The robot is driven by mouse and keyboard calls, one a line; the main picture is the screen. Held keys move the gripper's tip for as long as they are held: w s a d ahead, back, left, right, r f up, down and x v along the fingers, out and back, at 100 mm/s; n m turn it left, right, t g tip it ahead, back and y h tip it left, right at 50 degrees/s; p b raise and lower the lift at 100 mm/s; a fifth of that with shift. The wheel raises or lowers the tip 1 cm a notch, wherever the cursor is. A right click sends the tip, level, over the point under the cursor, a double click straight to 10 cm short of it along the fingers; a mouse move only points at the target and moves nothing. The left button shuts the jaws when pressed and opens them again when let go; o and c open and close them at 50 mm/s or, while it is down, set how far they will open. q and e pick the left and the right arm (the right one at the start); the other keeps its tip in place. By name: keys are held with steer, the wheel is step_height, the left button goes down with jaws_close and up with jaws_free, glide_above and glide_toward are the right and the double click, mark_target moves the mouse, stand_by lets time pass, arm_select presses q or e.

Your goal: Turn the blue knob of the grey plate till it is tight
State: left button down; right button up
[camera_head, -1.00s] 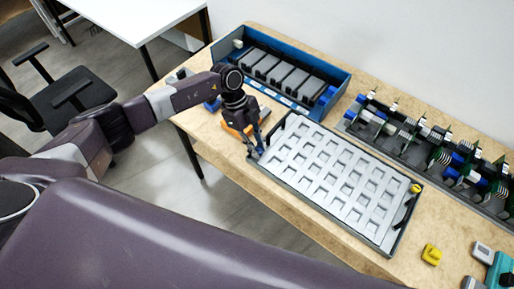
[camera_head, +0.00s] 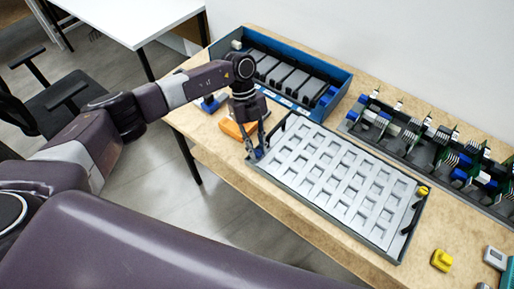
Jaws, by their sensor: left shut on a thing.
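The grey plate (camera_head: 338,178), with rows of square recesses, lies flat on the wooden table in a dark frame. My left gripper (camera_head: 257,152) points down at the plate's left corner, near the table's front edge. It is shut on the small blue knob (camera_head: 257,155), which is mostly hidden between the fingers. How tightly the knob sits cannot be seen. A yellow knob (camera_head: 422,191) shows at the plate's right corner. My right gripper is not in view.
A blue box (camera_head: 340,88) with dark modules stands behind the plate. An orange object (camera_head: 232,130) lies close to my left gripper. A rack of circuit boards (camera_head: 440,150) stands along the wall. A yellow block (camera_head: 441,260) lies at the right front.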

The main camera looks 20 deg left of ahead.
arm_select(q)
steer(key=c, duration=2)
jaws_free()
steer(key=shift+c, duration=0.2)
steer(key=shift+r, duration=0.1)
steer(key=v, duration=1.2)
steer(key=shift+s+d, duration=0.1)
